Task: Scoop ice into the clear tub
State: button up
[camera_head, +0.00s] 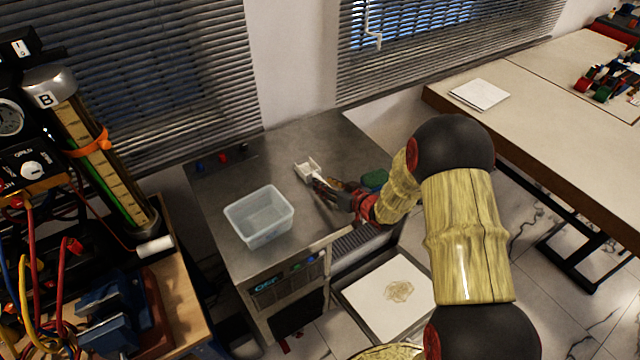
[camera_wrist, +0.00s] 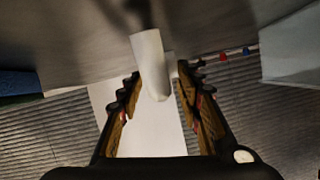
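The clear tub (camera_head: 258,222) stands upright on the metal counter, left of my gripper in the head view. Its pale side also shows at the right of the wrist view (camera_wrist: 291,48). I see no ice in it. A white scoop (camera_head: 307,169) is near the back middle of the counter, its handle toward my gripper (camera_head: 326,190). In the wrist view the white handle (camera_wrist: 150,62) lies between the two fingertips (camera_wrist: 159,80). The left finger looks close to it and a narrow gap shows on the right. I cannot tell whether they grip it. No ice is clearly visible.
Small blue and red knobs (camera_head: 223,158) sit at the counter's back edge. A green object (camera_head: 374,180) is behind my forearm. A gauge rig with a tall cylinder (camera_head: 100,160) stands at left. A long table (camera_head: 560,105) is at right. Window blinds are behind the counter.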

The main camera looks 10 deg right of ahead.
jog(key=x, duration=0.2)
jog(key=shift+w+a+f, duration=0.15)
jog(key=shift+w, duration=0.1)
grip_shut()
dwell(0.3)
